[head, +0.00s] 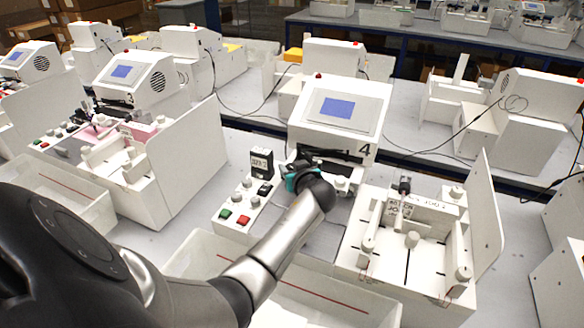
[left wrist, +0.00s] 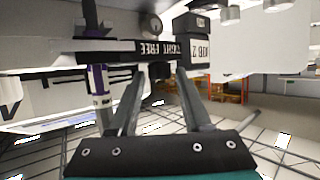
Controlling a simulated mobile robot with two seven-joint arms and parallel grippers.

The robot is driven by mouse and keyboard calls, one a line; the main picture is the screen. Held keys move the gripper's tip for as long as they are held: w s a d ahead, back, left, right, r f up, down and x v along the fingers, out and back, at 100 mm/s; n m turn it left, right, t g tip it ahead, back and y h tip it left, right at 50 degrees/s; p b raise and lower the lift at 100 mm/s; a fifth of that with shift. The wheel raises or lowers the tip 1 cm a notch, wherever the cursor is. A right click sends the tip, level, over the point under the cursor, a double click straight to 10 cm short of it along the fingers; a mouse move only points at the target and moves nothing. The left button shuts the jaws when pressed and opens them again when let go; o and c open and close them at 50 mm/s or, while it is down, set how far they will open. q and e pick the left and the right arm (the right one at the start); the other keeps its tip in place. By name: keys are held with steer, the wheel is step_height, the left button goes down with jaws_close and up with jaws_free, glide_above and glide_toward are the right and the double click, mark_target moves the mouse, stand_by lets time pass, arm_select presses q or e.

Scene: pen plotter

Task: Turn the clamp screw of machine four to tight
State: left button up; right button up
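Machine four (head: 345,112) is the white plotter with a blue screen and a "4" on its front, in the middle of the head view. My left gripper (head: 298,168) is at its front; the wrist hides much of the fingers there. In the left wrist view, the left gripper (left wrist: 160,74) is open, its two fingers apart below a dark bar marked TIGHT and FREE (left wrist: 160,47), seen upside down. A small dark knob, possibly the clamp screw (left wrist: 158,70), shows between the fingertips; I cannot tell its setting. A purple pen (left wrist: 98,84) hangs to the left. My right gripper is not in view.
A white fixture with a tall side plate (head: 484,222) stands to the right. A white tray (head: 215,246) is in front. Other plotters stand left and behind.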

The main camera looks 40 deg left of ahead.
arm_select(q)
jaws_close()
steer(key=shift+s, duration=0.1)
stand_by(0.3)
